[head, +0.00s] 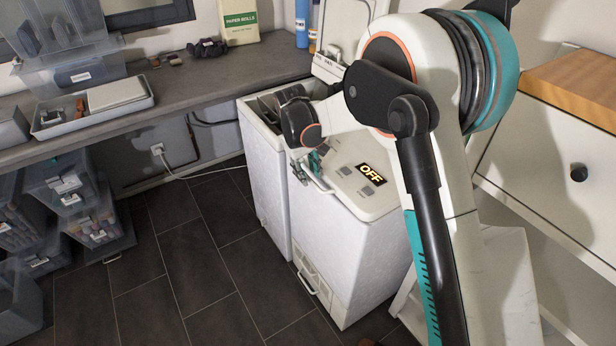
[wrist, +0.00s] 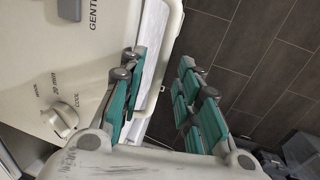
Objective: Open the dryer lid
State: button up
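Two white top-loading machines stand side by side in the head view. The right machine (head: 345,245) has a closed beige top with a glowing OFF display (head: 370,172) and a bar handle (head: 318,178) along its front left edge. My gripper (head: 306,166) is at that edge beside the handle, partly hidden by my wrist. In the wrist view my gripper (wrist: 160,95) is open, its teal fingers apart with nothing visibly held. Contact with the handle cannot be told.
The left machine (head: 262,180) stands close beside it. A dark counter (head: 220,72) runs behind with a tray (head: 92,110) and boxes. A drawer cabinet (head: 545,170) stands at right. Clear plastic bins (head: 75,190) stand at left. The dark tiled floor (head: 170,270) in front is clear.

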jog(key=shift+d+f, duration=0.1)
jog(key=shift+f, duration=0.35)
grip_shut()
jog(key=shift+r, duration=0.1)
